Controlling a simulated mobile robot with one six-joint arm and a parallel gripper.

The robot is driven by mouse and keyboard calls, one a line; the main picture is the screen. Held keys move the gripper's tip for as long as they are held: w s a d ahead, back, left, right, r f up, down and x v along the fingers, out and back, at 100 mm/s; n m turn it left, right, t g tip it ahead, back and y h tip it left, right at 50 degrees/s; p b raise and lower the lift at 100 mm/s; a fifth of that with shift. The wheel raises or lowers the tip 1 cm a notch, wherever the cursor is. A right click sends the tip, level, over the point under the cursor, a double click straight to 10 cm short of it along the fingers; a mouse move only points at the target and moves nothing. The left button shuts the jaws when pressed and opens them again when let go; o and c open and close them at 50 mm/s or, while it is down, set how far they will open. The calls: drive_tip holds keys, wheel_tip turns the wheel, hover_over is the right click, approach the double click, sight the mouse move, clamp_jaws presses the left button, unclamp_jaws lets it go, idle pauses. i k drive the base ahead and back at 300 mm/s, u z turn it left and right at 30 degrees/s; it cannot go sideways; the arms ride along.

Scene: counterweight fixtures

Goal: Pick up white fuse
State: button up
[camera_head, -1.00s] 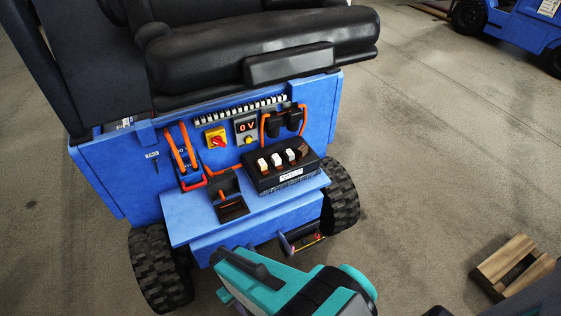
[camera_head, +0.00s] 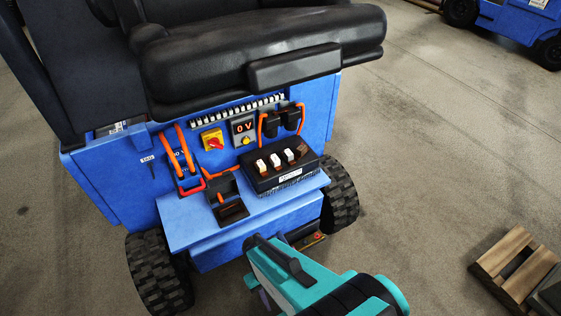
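A black fuse box (camera_head: 284,179) sits on the blue ledge (camera_head: 195,217) of the blue vehicle, below the seat. Several fuses stand upright in a row in it. White-topped ones are at the left (camera_head: 261,166), in the middle (camera_head: 275,161) and further right (camera_head: 289,155); a dark brown one (camera_head: 302,151) is at the right end. My gripper (camera_head: 252,243) belongs to the teal arm at the bottom of the view. It is in front of the ledge, below the box and apart from the fuses. Its fingertips are mostly hidden by the arm's end.
A small black open holder (camera_head: 230,208) stands left of the box. The black seat (camera_head: 262,60) overhangs above. A wooden pallet (camera_head: 512,265) lies at right.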

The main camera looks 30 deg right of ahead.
sight(275, 161)
drive_tip(key=z, duration=0.1)
drive_tip(key=k, duration=1.4)
drive_tip(key=u, duration=0.65)
drive_tip(key=i, duration=1)
